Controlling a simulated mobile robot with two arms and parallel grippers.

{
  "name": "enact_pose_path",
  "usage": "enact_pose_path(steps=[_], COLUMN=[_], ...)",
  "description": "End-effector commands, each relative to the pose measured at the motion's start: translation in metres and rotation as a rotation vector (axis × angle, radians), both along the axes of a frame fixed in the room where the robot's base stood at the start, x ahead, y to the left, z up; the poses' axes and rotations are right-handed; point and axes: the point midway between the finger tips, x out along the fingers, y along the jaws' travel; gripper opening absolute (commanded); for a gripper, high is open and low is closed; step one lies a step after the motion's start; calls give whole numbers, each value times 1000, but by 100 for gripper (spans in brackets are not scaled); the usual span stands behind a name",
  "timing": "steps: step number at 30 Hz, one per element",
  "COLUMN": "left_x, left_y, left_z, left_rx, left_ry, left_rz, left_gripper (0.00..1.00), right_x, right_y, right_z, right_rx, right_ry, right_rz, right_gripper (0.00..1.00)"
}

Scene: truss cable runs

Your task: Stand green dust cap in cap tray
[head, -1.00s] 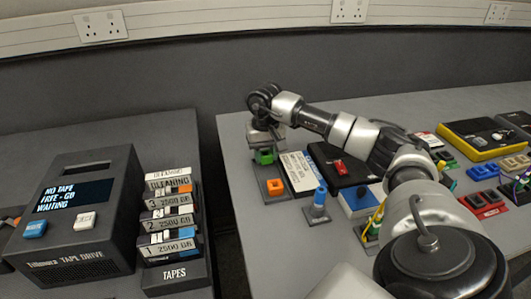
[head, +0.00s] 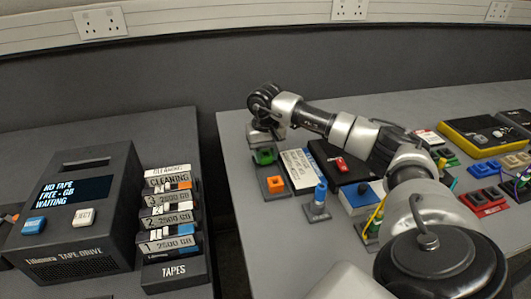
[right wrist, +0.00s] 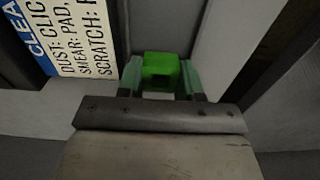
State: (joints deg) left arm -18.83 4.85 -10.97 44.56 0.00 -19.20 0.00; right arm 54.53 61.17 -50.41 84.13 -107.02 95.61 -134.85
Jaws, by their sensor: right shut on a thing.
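The green dust cap (head: 264,156) is at the far left end of the right-hand bench, below my right gripper (head: 265,148). In the right wrist view, the green cap (right wrist: 160,68) sits between the two fingertips of my right gripper (right wrist: 160,80), which are shut on it. A small dark grey plate (head: 270,171) lies just in front of the cap with an orange cap (head: 275,184) standing on it. It may be the cap tray. I cannot tell whether the green cap touches it. My left gripper is not in view.
A cleaning card (head: 300,170) and a black box (head: 340,164) lie right of the cap. A blue piece on a grey stand (head: 319,199) is nearer. Red trays (head: 483,203) are further right. A gap separates this bench from the tape drive (head: 80,215) and tapes (head: 170,225).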

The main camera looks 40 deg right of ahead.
Motion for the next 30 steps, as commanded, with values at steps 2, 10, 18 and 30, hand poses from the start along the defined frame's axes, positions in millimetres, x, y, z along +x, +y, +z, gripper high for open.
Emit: enact_pose_path(steps=[2, 10, 18, 30], left_x=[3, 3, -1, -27], left_y=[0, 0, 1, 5], left_z=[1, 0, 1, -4], left_rx=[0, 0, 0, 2], left_ry=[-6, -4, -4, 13], left_rz=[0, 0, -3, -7], left_gripper=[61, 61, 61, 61], right_x=[0, 0, 0, 1], right_y=[0, 0, 0, 0], right_z=[0, 0, 6, 85], right_rx=[0, 0, 0, 0], right_ry=[0, 0, 0, -6], right_rz=[0, 0, 0, 0], right_gripper=[41, 61, 61, 61])
